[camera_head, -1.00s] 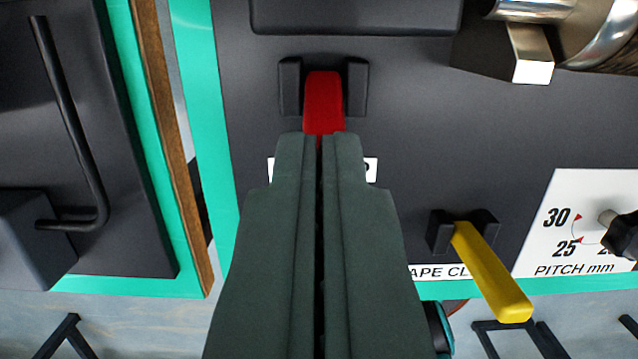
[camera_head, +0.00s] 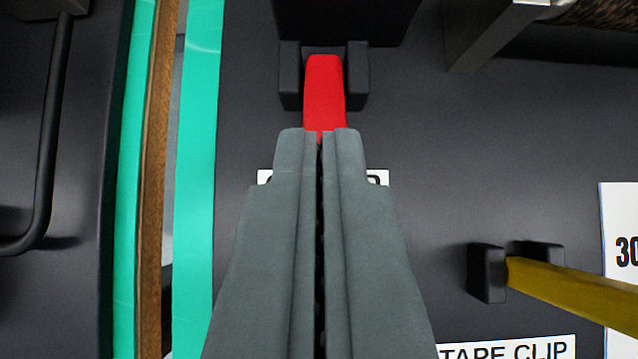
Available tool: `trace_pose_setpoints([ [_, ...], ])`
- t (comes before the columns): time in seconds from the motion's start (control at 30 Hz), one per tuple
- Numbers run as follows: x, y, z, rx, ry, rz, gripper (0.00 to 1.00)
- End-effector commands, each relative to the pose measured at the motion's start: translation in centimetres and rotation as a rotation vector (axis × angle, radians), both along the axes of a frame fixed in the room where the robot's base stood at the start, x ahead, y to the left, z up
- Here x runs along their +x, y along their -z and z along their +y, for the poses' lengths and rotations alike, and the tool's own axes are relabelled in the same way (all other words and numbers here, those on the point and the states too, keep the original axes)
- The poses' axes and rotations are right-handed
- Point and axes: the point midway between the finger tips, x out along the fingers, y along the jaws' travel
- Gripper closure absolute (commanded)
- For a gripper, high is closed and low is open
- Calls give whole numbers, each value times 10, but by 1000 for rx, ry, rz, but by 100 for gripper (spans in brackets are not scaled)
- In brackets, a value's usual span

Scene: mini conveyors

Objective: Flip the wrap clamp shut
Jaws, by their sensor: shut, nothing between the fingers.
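A red lever (camera_head: 324,85) sits in a black two-cheek bracket (camera_head: 290,75) on the dark panel, at the top middle. A white label (camera_head: 377,178) below it is mostly hidden behind my gripper, so its words cannot be read. My gripper (camera_head: 320,135) is shut and empty, its fingertips over the lower end of the red lever. The fingertips hide that end, and I cannot tell whether they touch it.
A yellow lever (camera_head: 575,287) in its own bracket juts out at the lower right, above a "TAPE CLIP" label (camera_head: 508,350). A black box (camera_head: 345,20) protrudes above the red lever. A metal bar (camera_head: 490,35) is at upper right. A teal frame edge (camera_head: 197,180) runs down the left.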

Motion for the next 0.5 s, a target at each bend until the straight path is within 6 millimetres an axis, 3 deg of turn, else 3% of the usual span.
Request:
trace_pose_setpoints([
  [0.5,-11,15,0,-1,0,4,100],
])
